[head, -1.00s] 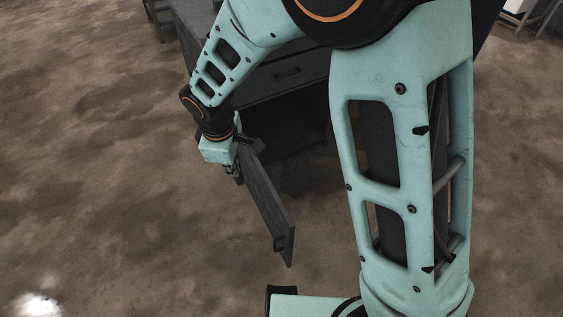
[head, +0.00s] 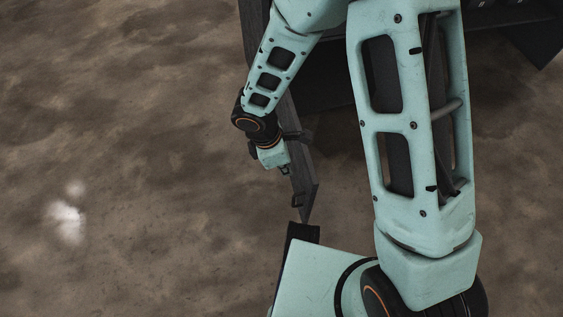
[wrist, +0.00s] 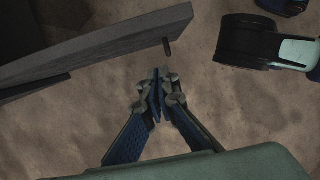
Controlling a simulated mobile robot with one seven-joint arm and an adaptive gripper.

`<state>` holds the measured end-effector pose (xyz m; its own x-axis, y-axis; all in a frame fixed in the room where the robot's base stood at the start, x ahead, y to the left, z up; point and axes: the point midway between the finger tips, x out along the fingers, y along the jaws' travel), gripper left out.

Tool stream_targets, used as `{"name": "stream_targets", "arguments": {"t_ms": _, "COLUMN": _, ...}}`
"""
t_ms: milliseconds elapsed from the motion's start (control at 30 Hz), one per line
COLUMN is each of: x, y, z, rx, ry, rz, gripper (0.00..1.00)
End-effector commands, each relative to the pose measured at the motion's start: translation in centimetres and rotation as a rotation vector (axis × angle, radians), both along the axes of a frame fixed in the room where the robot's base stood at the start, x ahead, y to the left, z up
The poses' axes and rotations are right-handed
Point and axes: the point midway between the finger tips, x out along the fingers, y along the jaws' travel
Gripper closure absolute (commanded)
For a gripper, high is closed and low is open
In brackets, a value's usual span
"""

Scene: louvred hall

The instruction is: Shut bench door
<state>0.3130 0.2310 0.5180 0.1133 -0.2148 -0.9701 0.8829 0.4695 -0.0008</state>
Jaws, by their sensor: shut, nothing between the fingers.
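The bench door (head: 303,182) is a dark grey panel standing open, sticking out from the dark bench (head: 331,88) toward my body. A small dark handle (head: 297,200) is near its free end. In the wrist view the door (wrist: 95,50) is a slanting slab across the upper left, and its handle (wrist: 167,46) juts out near the free end. My gripper (head: 285,170) is beside the door's left face in the head view. In the wrist view my gripper (wrist: 159,85) is shut and empty, with a gap to the door. My arm hides part of the bench.
Bare brown floor (head: 120,150) lies open to the left of the door. My own base is close to the door's free end in the head view. The bench's dark interior is partly visible behind my arm.

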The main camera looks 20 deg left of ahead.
Motion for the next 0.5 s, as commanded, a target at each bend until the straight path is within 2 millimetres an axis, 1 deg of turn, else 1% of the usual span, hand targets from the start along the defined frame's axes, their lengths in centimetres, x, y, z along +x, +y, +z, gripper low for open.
{"name": "stream_targets", "arguments": {"t_ms": 33, "x": 0.2, "y": -0.4, "z": -1.0, "rx": -0.001, "ry": 0.000, "rz": -0.002, "gripper": 1.00}}
{"name": "stream_targets", "arguments": {"t_ms": 100, "x": 0.9, "y": -1.6, "z": -0.5, "rx": 0.001, "ry": -0.002, "rz": -0.004, "gripper": 1.00}}
{"name": "stream_targets", "arguments": {"t_ms": 233, "x": 1.6, "y": -2.9, "z": -0.4, "rx": 0.001, "ry": -0.001, "rz": -0.002, "gripper": 1.00}}
{"name": "stream_targets", "arguments": {"t_ms": 333, "x": 1.8, "y": -3.4, "z": -0.4, "rx": 0.000, "ry": 0.000, "rz": -0.002, "gripper": 1.00}}
{"name": "stream_targets", "arguments": {"t_ms": 500, "x": 1.9, "y": -3.6, "z": -0.3, "rx": 0.000, "ry": 0.000, "rz": 0.000, "gripper": 1.00}}
